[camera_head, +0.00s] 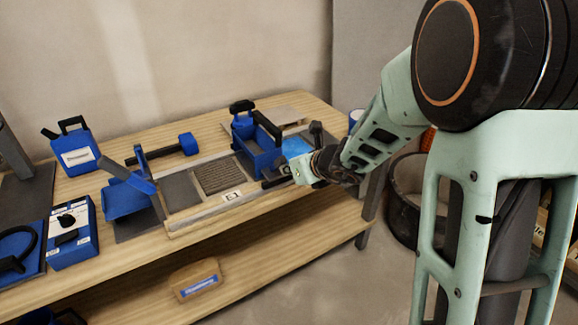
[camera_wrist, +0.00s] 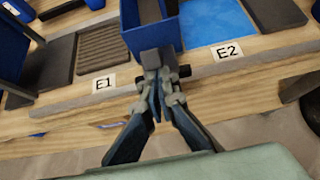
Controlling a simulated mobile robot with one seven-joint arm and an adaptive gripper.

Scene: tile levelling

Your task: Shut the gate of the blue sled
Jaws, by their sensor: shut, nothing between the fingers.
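The blue sled (camera_head: 262,156) is an open-topped blue box with a black handle, standing on the tile strip on the bench. Its near end also shows at the top of the wrist view (camera_wrist: 133,42). A grey block (camera_wrist: 157,58) is at its near face, right by my fingertips. I cannot tell whether this block belongs to the gate, or how far the gate is open. My gripper (camera_wrist: 158,82) is shut and empty, in front of the sled's near face. In the head view my gripper (camera_head: 276,182) is low beside the sled; I cannot tell whether it touches.
A ribbed tile bed (camera_head: 218,176) lies left of the sled, by label E1 (camera_wrist: 104,84). A bright blue patch (camera_wrist: 212,22) lies to its right, by label E2 (camera_wrist: 227,51). The bench's front edge is close.

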